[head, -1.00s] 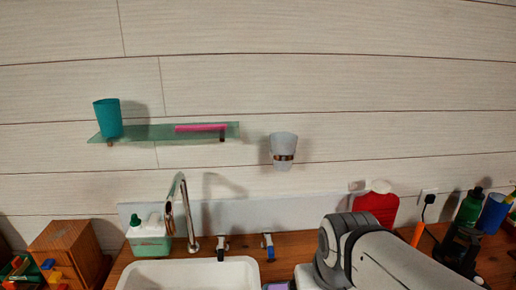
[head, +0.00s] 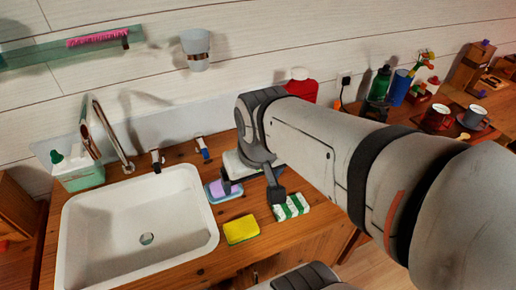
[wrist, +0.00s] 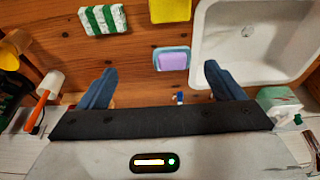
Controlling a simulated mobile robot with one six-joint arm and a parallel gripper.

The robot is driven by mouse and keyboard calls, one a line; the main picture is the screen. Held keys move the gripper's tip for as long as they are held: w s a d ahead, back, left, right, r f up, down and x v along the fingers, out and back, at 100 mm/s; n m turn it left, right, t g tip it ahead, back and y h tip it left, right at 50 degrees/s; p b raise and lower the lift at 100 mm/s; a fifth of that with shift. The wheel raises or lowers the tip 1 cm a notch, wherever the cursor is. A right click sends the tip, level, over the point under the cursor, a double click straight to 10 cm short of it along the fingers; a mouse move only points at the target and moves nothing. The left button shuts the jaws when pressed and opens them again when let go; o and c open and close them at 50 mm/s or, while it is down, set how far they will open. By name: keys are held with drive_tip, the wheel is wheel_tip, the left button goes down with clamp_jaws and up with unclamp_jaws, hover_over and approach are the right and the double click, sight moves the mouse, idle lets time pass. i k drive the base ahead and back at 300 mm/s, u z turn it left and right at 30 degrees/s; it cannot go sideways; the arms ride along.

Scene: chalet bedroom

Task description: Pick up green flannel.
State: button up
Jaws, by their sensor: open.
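The green flannel (head: 291,207) is a folded cloth with green and white stripes. It lies on the wooden counter (head: 190,222), right of the yellow sponge. In the wrist view the flannel (wrist: 103,20) is at the top left. My gripper (head: 251,188) is over the counter beside the flannel, with one finger close to it in the head view. In the wrist view my gripper (wrist: 160,70) has its two blue-grey fingers wide apart with nothing between them. The flannel lies beyond the left finger, outside the jaws.
A white sink (head: 146,232) fills the left of the counter. A yellow sponge (head: 241,230) and a purple soap in a blue dish (head: 222,189) lie between sink and flannel. A red bottle (head: 301,86) stands by the wall.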

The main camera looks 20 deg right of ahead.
sight(296, 205)
drive_tip(key=z, duration=0.05)
drive_tip(key=k, duration=0.55)
drive_tip(key=u, duration=2.15)
drive_tip(key=k, duration=1.45)
drive_tip(key=z, duration=1.4)
drive_tip(key=i, duration=1)
drive_tip(key=z, duration=0.1)
